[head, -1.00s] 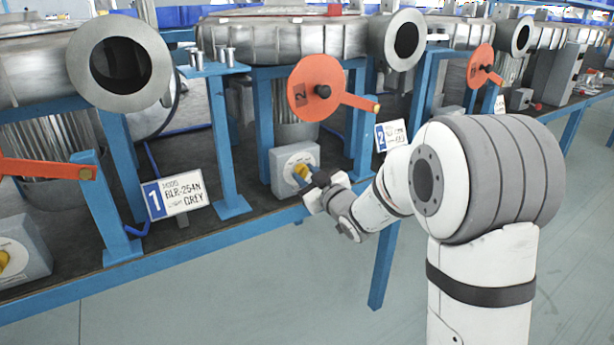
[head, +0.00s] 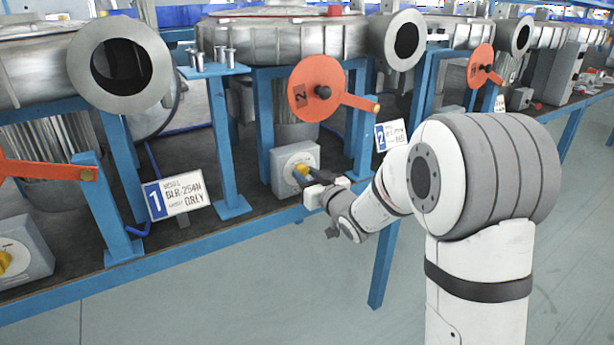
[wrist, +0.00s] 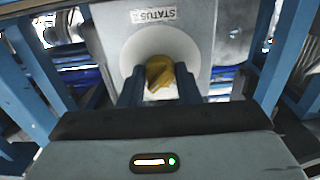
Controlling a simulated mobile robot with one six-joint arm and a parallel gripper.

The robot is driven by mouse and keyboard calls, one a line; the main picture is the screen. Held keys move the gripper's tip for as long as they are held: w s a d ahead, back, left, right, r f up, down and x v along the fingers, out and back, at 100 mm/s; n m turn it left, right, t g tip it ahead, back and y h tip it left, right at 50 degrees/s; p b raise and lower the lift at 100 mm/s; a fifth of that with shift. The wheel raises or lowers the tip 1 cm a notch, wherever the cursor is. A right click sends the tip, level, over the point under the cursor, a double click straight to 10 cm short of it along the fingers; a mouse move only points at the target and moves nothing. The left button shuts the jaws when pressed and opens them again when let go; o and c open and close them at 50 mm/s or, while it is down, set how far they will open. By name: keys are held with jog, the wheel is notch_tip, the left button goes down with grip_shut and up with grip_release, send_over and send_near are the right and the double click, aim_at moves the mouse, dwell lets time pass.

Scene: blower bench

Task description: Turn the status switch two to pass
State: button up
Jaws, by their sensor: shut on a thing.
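The status switch two is a light grey box (head: 293,158) on the bench under the middle blower, with a yellow knob (head: 299,172) on its front. The wrist view shows the box (wrist: 190,40) with an upside-down "STATUS" label (wrist: 154,15) above a round white dial (wrist: 140,47). My gripper (head: 306,174) reaches the knob from the front right. In the wrist view my gripper (wrist: 159,88) has one dark finger on each side of the yellow knob (wrist: 159,72), shut on it. Position marks on the dial cannot be read.
An orange disc marked 2 with a lever (head: 317,88) hangs above the switch. Blue bench legs (head: 226,150) stand on its left. A plate marked 1 (head: 172,193) and a plate marked 2 (head: 390,135) stand either side. Another switch box (head: 22,250) is at far left.

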jog(key=o, duration=1)
jog(key=shift+c, duration=0.2)
jog(key=shift+s+d, duration=0.1)
jog(key=p+v, duration=0.1)
jog(key=v, duration=0.6)
jog(key=shift+s+d, duration=0.15)
jog(key=shift+s, duration=0.15)
jog(key=shift+r, duration=0.1)
jog(key=s+d+r+m+g+h+p, duration=0.4)
jog(key=s+d+r+h+p, duration=0.4)
jog(key=d+r+p, duration=0.4)
jog(key=s+r+m+g+p, duration=0.1)
jog(key=s+r+g+p, duration=0.1)
jog(key=s+p, duration=0.2)
jog(key=s+d+r+g+h+p, duration=0.1)
jog(key=s+r+g+p, duration=0.1)
jog(key=s, duration=0.7)
jog(key=s+d+r+m+g+h+p, duration=0.1)
jog(key=s+r+g+p, duration=0.2)
jog(key=s, duration=0.4)
jog(key=g+p, duration=0.1)
jog(key=p, duration=0.1)
jog(key=shift+s+d+m+p, duration=0.15)
jog(key=shift+s+m+p, duration=0.15)
jog(key=shift+p, duration=0.1)
